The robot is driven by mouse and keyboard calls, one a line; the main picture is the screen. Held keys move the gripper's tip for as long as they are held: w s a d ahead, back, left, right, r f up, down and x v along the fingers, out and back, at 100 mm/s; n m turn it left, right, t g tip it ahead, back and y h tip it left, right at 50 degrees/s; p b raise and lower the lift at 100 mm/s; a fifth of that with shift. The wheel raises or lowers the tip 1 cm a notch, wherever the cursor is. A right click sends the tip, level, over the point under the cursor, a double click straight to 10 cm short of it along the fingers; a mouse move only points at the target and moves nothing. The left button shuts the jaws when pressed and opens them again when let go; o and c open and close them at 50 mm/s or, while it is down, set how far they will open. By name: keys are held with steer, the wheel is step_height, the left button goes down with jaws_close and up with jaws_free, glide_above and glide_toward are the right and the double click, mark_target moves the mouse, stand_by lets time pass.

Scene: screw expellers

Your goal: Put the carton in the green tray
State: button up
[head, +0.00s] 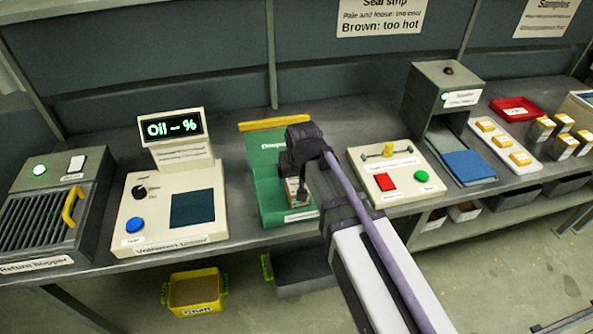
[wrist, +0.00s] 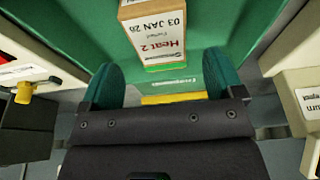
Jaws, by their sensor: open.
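The green tray (head: 268,190) has a tall back panel and stands mid-bench; its green surface also fills much of the wrist view (wrist: 60,25). The carton (head: 296,193) is small and tan with a white label and is at the tray's front, partly hidden by my gripper. In the wrist view the carton (wrist: 150,30) shows a "Heat 2" label and a green strip at its near end. My gripper (wrist: 163,70) is open, its two fingers apart with a gap on each side of the carton. Whether the carton's base rests fully on the tray is hard to see.
A tester with a blue button (head: 134,224) stands left of the tray, and a hopper (head: 45,210) farther left. A panel with red and green buttons (head: 400,175) is close on the right. Several cartons (head: 563,145) and a red tray (head: 515,110) are at far right.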

steer(key=p+v, duration=0.2)
steer(key=v, duration=0.2)
steer(key=shift+r+p, duration=0.3)
steer(key=shift+r, duration=0.1)
steer(key=shift+s+d+f, duration=0.1)
steer(key=s+d+m+g, duration=0.2)
steer(key=s+d+g, duration=0.1)
steer(key=s+d, duration=0.8)
steer(key=d, duration=0.5)
steer(key=shift+s+d+f+m+h, duration=0.15)
steer(key=shift+s+f+m+h, duration=0.15)
steer(key=shift+s+f+h, duration=0.1)
